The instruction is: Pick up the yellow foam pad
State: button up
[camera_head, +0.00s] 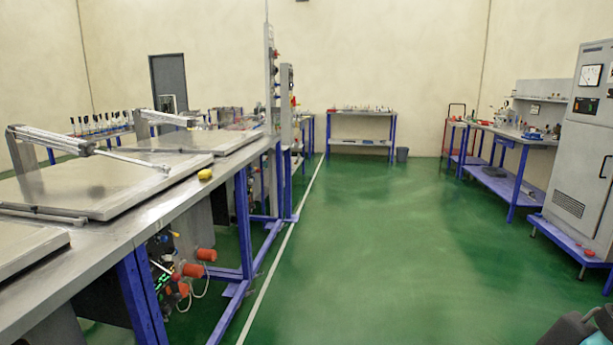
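A small yellow object (205,174), which looks like the foam pad, lies on the metal workbench (172,210) at the left, close to the bench's aisle-side edge. It is small in the picture, so its exact shape is hard to tell. It sits just beside the flat lid with the pneumatic arm, apart from it as far as I can see. My gripper does not show clearly; only a dark and teal part, which may be my arm, shows at the bottom right corner, far from the yellow object.
Large flat lids (105,187) with metal cylinders cover much of the bench. Orange plugs and cables (190,270) hang below its edge. The green floor (360,240) is open along the aisle. A grey cabinet (580,150) and side table (510,140) stand at right.

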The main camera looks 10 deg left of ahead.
aim_at(204, 174)
jog(key=u, duration=0.15)
jog(key=k, duration=0.2)
jog(key=z, duration=0.65)
jog(key=i, duration=2)
jog(key=u, duration=0.35)
jog(key=i, duration=2.05)
jog(key=u, duration=0.7)
jog(key=i, duration=1.25)
jog(key=u, duration=1.45)
jog(key=i, duration=0.85)
jog(key=u, duration=1.45)
jog(key=i, duration=0.5)
jog(key=u, duration=0.25)
